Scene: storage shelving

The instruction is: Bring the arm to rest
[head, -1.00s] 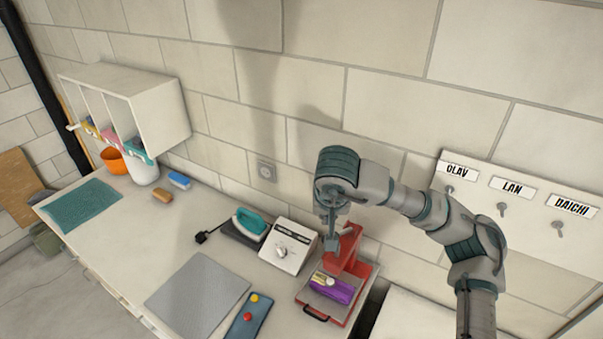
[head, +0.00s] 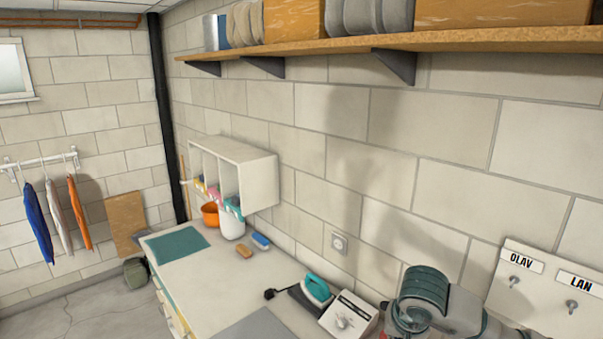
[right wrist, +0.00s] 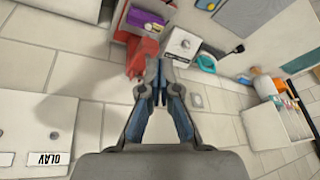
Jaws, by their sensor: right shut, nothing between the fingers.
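My right arm (head: 440,302) comes in at the lower right of the head view, in front of the wall beside the OLAV name plate. Its gripper is hidden below the wrist or cut off by the lower edge there. In the right wrist view my right gripper (right wrist: 160,82) is shut and empty, its fingertips together. It points toward the red press (right wrist: 140,52) and the white box with a knob (right wrist: 181,44); whether it touches the press I cannot tell. My left gripper is in no view.
The white box (head: 349,316) and a teal iron (head: 316,288) stand on the bench (head: 200,285) left of my arm. A hook board (head: 540,285) hangs to the right. A wooden shelf (head: 440,42) runs above.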

